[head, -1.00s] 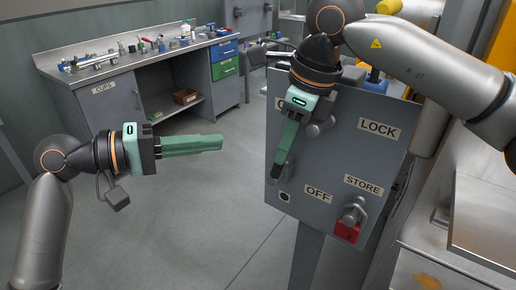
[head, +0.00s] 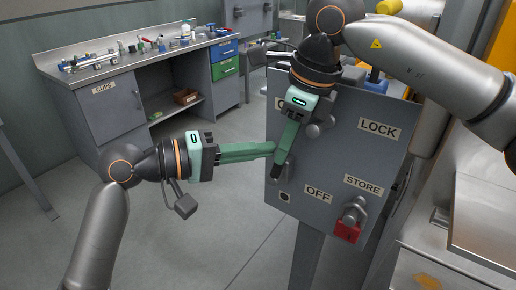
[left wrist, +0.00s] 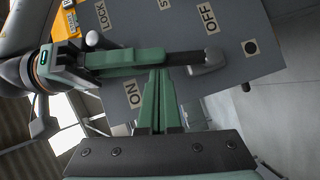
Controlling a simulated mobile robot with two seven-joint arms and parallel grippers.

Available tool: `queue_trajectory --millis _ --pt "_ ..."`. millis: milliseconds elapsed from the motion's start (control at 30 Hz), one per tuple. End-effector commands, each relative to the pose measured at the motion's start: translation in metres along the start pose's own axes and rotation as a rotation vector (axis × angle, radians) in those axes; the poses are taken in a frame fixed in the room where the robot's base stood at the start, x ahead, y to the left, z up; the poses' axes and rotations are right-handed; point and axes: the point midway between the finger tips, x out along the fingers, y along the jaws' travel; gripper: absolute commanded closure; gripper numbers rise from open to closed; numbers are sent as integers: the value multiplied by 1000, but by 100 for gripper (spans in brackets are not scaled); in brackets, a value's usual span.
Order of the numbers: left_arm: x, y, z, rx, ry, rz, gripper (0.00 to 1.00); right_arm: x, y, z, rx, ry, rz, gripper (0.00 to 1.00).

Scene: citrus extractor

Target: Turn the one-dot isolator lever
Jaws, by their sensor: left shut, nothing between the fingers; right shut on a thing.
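The one-dot isolator lever (left wrist: 212,62) is a grey handle on the grey panel (head: 340,150), beside the one-dot plate (head: 285,197). My right gripper (head: 277,172) points down along the panel's left side, shut on the lever; its fingers cover much of it. In the left wrist view the right gripper's dark tips (left wrist: 192,58) meet the handle. My left gripper (head: 272,149) is shut and empty, reaching in from the left. Its tips end close to the right gripper's fingers; I cannot tell if they touch. The OFF label (head: 318,194) is right of the dot plate.
A red padlock (head: 346,232) hangs under the STORE label (head: 363,185) at the panel's lower right. A workbench (head: 130,60) with small parts stands at the back left. A metal counter (head: 425,240) is at the right. The floor left of the panel is clear.

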Motion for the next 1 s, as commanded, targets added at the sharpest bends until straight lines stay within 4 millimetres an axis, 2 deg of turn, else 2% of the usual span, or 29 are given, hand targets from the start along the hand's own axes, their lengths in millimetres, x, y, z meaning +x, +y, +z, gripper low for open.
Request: queue_trajectory --millis 400,433,667,1000 --pt "10 2 13 47 -11 -31 100 -1 1 2 -3 -7 -1 100" --pt "10 2 13 47 -12 -31 100 -1 1 2 -3 -7 -1 74" --pt "9 2 12 47 -11 -31 100 -1 1 2 -3 -8 0 48" --pt "8 2 10 48 -3 -32 100 -5 0 1 0 -4 -1 47"
